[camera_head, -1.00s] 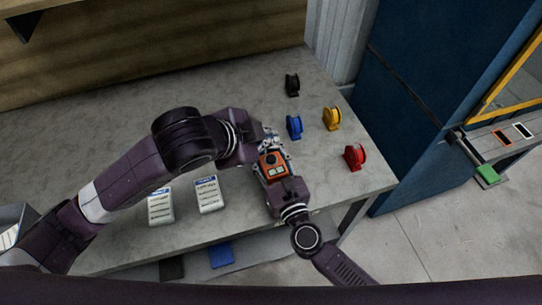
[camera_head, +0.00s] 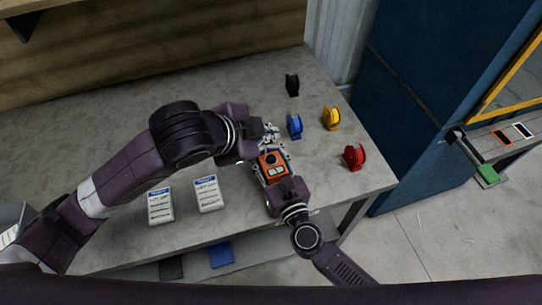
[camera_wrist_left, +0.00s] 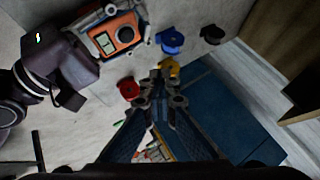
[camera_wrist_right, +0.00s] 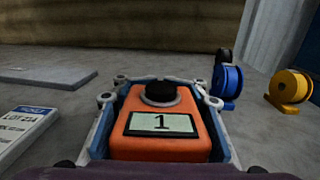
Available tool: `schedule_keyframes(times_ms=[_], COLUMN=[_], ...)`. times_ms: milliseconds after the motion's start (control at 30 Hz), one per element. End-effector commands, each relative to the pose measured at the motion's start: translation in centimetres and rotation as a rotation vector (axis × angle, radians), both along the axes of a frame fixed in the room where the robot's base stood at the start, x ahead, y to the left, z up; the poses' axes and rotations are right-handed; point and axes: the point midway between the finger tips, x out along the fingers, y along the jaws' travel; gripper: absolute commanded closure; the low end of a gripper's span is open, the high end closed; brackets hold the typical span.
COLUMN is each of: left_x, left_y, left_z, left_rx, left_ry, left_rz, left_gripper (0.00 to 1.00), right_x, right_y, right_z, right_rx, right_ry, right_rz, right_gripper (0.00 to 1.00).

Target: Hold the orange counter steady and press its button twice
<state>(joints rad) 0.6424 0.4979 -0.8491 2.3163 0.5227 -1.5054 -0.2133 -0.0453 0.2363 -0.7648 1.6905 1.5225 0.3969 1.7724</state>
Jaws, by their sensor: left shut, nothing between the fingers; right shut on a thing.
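The orange counter (camera_head: 273,166) is held between the fingers of my right gripper (camera_head: 270,157) near the front of the worktable. In the right wrist view the counter (camera_wrist_right: 165,135) faces me, with a black round button (camera_wrist_right: 161,93) on top and a display (camera_wrist_right: 161,123) reading 1. My left gripper (camera_head: 269,131) is shut and empty, just beyond the counter and apart from the button. In the left wrist view its closed fingertips (camera_wrist_left: 160,86) are clear of the counter (camera_wrist_left: 119,36).
Blue (camera_head: 294,126), yellow (camera_head: 332,119), red (camera_head: 355,156) and black (camera_head: 292,85) spools stand on the right of the worktable (camera_head: 100,130). Two white ticket cards (camera_head: 160,206) (camera_head: 207,194) lie left of the counter. A blue cabinet (camera_head: 420,110) stands to the right.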

Motion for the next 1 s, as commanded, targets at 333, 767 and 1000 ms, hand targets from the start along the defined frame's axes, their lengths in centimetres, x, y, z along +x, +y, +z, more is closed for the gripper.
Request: schedule_keyframes(times_ms=[333,767,1000], left_x=[0.0,0.0,0.0], left_y=[0.1,0.0,0.0], left_z=[-4.8,-6.1,-6.1], left_rx=[0.002,0.001,0.001], left_ry=[0.003,0.000,0.000], left_rz=[0.001,0.000,0.000], left_gripper=[1.00,1.00,1.00], right_x=[0.0,0.0,0.0], right_y=[0.0,0.0,0.0], right_z=[0.0,0.0,0.0], right_rx=[0.000,0.000,0.000], right_ry=[0.000,0.000,0.000], right_rz=[0.000,0.000,0.000], right_gripper=[1.00,1.00,1.00])
